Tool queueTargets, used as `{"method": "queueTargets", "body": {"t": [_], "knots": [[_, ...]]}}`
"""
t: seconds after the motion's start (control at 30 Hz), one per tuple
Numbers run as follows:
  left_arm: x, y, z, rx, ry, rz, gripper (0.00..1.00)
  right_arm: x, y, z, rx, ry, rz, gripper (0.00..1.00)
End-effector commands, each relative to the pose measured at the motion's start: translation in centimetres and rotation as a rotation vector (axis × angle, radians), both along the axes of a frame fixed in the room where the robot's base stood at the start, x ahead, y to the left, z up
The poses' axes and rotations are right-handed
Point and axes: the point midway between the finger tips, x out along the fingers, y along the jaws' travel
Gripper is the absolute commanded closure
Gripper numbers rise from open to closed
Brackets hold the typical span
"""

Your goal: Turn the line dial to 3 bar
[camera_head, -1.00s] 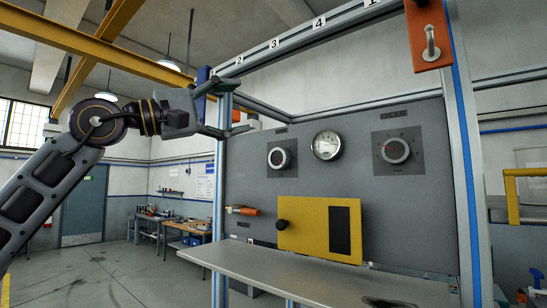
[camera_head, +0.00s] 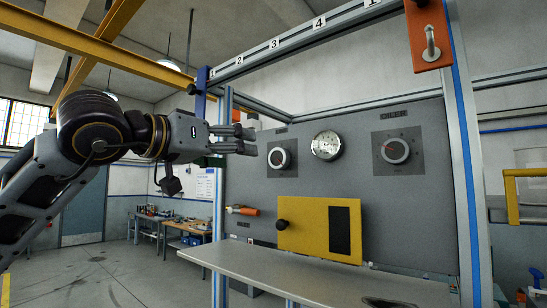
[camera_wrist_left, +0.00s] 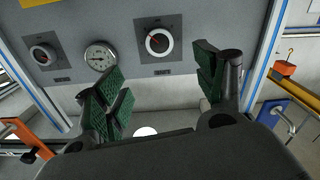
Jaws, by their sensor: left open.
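A second dial (camera_head: 394,150) with a red mark is right of the gauge. The upside-down left wrist view shows that dial (camera_wrist_left: 158,42) beyond the spread fingers, and the gauge (camera_wrist_left: 100,55). My right gripper is out of view.
The grey panel (camera_head: 350,185) carries a yellow door (camera_head: 305,228) with a black knob and an orange handle at left. A grey worktop (camera_head: 310,275) juts out below. Metal frame posts stand at both sides; an orange block with a hook (camera_head: 428,40) hangs at upper right.

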Motion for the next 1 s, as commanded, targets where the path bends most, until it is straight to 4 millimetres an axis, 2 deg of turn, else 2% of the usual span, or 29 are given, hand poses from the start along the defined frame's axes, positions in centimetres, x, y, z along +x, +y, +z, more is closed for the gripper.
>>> {"method": "queueTargets", "body": {"t": [0.57,1.0], "knots": [[0.6,-0.5,0.0,0.002,0.000,0.001,0.29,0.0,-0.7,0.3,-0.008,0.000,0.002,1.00],[4.6,-3.5,0.1,0.002,0.001,-0.002,0.29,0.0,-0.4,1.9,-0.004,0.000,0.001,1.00]]}}
